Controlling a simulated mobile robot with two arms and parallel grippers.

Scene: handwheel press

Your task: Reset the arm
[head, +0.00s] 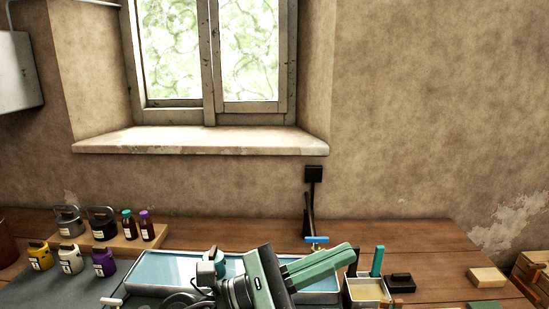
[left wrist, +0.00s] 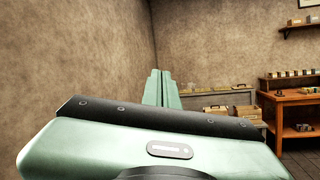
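My left gripper (head: 347,252) reaches in from the bottom middle of the head view, its green fingers pointing right and slightly up. The two fingers lie side by side with no visible gap, and nothing shows between them. The left wrist view also shows the left gripper (left wrist: 160,74), its fingers together and empty against the wall. In the head view it is in front of the blue-bottomed tray (head: 160,268) and covers part of it. My right gripper is in neither view.
A small box (head: 366,291) with upright tools stands close to the left fingertips, beside a black block (head: 401,283). Jars (head: 70,259) and bottles stand at the left. A tan block (head: 487,277) lies at the right. Bare wooden tabletop (head: 430,240) shows behind it.

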